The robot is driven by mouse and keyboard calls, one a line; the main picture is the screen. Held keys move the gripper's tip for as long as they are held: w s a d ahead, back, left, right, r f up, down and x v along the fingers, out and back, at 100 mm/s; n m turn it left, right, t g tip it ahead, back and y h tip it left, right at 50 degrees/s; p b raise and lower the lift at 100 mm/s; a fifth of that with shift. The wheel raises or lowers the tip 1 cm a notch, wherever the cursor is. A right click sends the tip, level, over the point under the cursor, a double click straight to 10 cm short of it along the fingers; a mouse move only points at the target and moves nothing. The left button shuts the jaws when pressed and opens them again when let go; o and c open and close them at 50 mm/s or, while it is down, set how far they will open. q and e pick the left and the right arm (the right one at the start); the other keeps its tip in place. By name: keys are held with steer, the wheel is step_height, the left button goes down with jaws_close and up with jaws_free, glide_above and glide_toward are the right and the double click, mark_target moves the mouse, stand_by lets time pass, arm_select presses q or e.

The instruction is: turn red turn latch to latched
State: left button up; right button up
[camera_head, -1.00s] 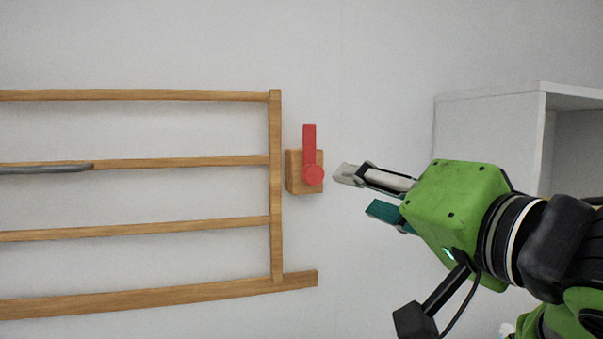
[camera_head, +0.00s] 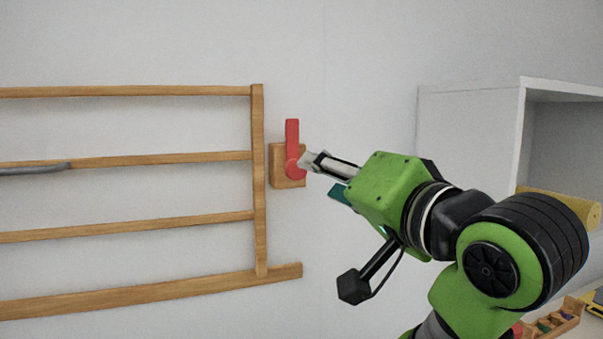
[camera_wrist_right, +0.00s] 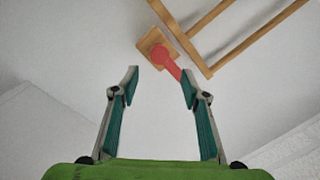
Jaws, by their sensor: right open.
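The red turn latch (camera_head: 292,140) is mounted on a small wooden block (camera_head: 279,180) on the white wall, beside the right end of a wooden rail frame (camera_head: 258,200). Its handle points up from the round pivot. My right gripper (camera_head: 320,177) comes in from the right, its tip overlapping the pivot's right edge in the head view. In the right wrist view, the gripper (camera_wrist_right: 160,88) is open and empty. The latch (camera_wrist_right: 165,60) and its block (camera_wrist_right: 150,42) lie beyond the fingertips there, with the handle's end near the right fingertip. Contact cannot be told. My left gripper is not in view.
A white open shelf unit (camera_head: 470,130) stands at the right, with a yellowish object (camera_head: 565,205) by its opening. A wooden tray with small coloured items (camera_head: 553,322) lies at the lower right. A grey bar (camera_head: 35,169) shows at the far left. The wall above the latch is clear.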

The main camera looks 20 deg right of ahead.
mark_target(300, 170)
steer(key=w, duration=0.2)
steer(key=w+p, duration=0.1)
steer(key=w, duration=0.2)
steer(key=w+a, duration=0.1)
steer(key=w, duration=0.2)
steer(key=shift+p, duration=0.4)
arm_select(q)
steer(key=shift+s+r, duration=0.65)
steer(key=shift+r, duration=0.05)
arm_select(e)
steer(key=shift+w+a+f, duration=0.1)
steer(key=shift+w+a, duration=0.1)
steer(key=shift+w, duration=0.1)
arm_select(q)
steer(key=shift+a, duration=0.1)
arm_select(e)
steer(key=shift+d, duration=0.1)
jaws_close()
